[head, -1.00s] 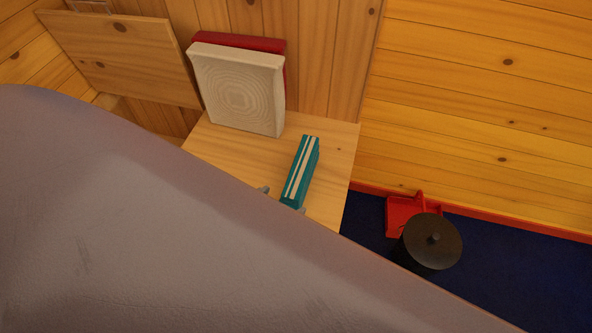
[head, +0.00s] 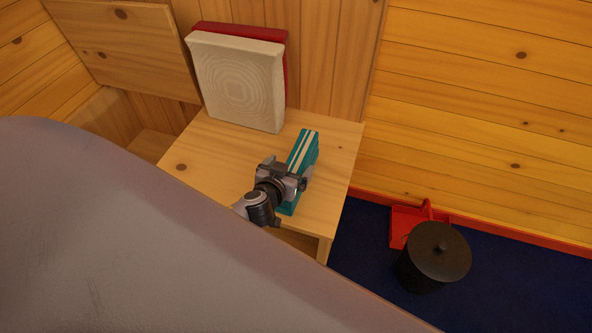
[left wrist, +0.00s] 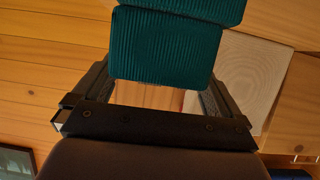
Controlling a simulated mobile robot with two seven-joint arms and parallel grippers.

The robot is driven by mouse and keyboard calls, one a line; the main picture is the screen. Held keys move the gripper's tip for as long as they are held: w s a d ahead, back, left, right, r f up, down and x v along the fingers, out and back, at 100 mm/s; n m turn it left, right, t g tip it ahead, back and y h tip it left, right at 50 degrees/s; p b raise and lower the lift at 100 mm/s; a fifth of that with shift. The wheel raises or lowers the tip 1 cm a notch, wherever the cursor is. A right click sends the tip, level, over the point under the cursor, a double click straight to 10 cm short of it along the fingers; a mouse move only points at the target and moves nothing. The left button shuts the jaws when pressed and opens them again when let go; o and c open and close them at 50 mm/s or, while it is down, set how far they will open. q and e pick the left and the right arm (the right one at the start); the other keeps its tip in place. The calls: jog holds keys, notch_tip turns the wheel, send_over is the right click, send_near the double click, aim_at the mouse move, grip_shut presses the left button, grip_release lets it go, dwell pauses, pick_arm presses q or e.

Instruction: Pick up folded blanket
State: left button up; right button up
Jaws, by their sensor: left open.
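The folded blanket (head: 303,150) is teal with pale stripes. It is a narrow block over the wooden table (head: 340,165) in the head view. My left gripper (head: 286,179) is at its near part, jaws open, with its fingers on either side or close to it. In the left wrist view the ribbed teal blanket (left wrist: 165,50) fills the upper middle, between or just beyond the two fingers of the gripper (left wrist: 160,92). I cannot tell whether the fingers touch it. My right gripper is not in view.
A black lidded bin (head: 436,258) and a red dustpan (head: 402,222) stand on the blue floor at right. A large grey surface hides the lower left and most of my arm.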

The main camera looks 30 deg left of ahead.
aim_at(305, 154)
pick_arm(q)
jog(key=shift+x, duration=1.5)
jog(key=c, duration=1.4)
jog(key=shift+r, duration=0.15)
